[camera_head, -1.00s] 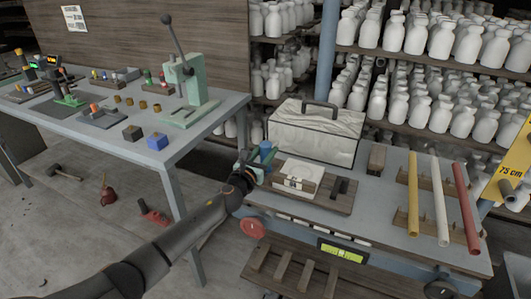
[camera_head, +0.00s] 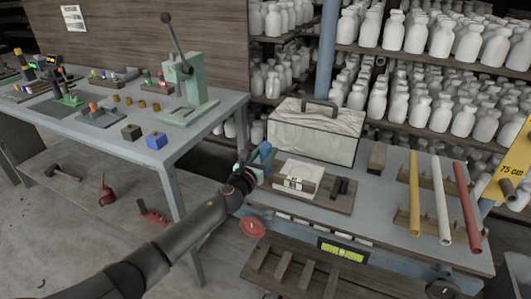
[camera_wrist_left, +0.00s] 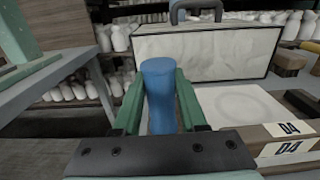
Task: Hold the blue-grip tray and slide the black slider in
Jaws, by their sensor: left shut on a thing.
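The blue grip (camera_head: 265,153) stands upright at the left end of the tray on the grey cart; it also shows in the left wrist view (camera_wrist_left: 160,88). My left gripper (camera_head: 252,168) is shut on this grip, with its green fingers on both sides of it in the left wrist view (camera_wrist_left: 160,100). The tray (camera_head: 323,203) has a wooden base, and a white-topped block labelled 04 (camera_head: 297,177) sits beside the grip. The black slider (camera_head: 339,187) lies right of the block, apart from it. My right gripper is out of view.
A white marbled case (camera_head: 315,137) with a dark handle stands behind the tray. Yellow, white and red tubes (camera_head: 444,200) lie on wooden racks to the right. A workbench (camera_head: 150,140) with a green press is at the left. Shelves of white bottles fill the back.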

